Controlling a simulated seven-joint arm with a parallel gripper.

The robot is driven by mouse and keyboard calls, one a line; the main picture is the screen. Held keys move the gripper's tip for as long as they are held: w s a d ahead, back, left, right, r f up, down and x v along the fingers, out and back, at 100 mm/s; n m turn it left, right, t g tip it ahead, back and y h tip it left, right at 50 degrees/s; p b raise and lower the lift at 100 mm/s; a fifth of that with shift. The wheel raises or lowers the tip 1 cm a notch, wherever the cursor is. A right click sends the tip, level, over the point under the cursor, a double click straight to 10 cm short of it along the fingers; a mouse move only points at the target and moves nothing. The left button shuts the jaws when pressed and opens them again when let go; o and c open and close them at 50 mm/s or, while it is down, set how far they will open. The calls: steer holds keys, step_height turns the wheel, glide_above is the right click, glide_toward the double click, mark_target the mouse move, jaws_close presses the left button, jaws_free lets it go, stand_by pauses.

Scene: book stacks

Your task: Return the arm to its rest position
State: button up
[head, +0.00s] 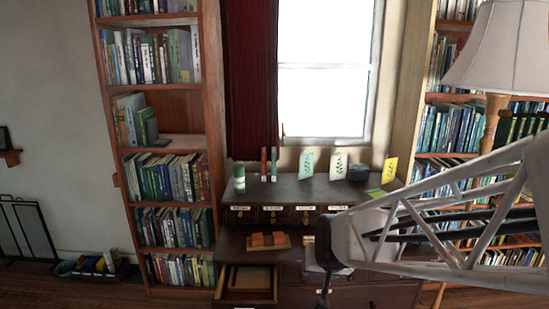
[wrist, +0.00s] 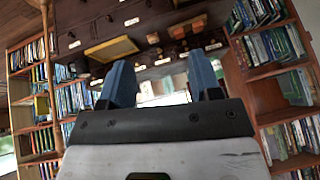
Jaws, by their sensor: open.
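My arm reaches in from the right edge in the head view, with its end in front of the dark wooden drawer cabinet (head: 290,190). My gripper (wrist: 163,78) shows in the wrist view as two blue fingers, spread apart with nothing between them. In the head view the fingers are hard to make out. The gripper seems clear of the books and the cabinet, but the exact gap cannot be told.
A drawer (head: 248,284) stands open at the cabinet's lower left. Above it lies a tray (head: 283,241) with orange blocks. Cards and small items stand on the cabinet top. Bookcases (head: 106,95) flank the window. A lamp (head: 510,50) stands at the upper right, near my arm.

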steer(key=s+d+r+g, duration=0.1)
steer(key=s+d+r, duration=0.2)
steer(key=s, duration=0.7)
steer(key=s+d+r+g+h, duration=0.1)
steer(key=s+d, duration=0.4)
steer(key=s, duration=0.5)
step_height(320, 180, up, 2)
steer(key=shift+r+n+g+h, duration=0.2)
steer(key=shift+n+g+h, duration=0.1)
steer(key=shift+g, duration=0.5)
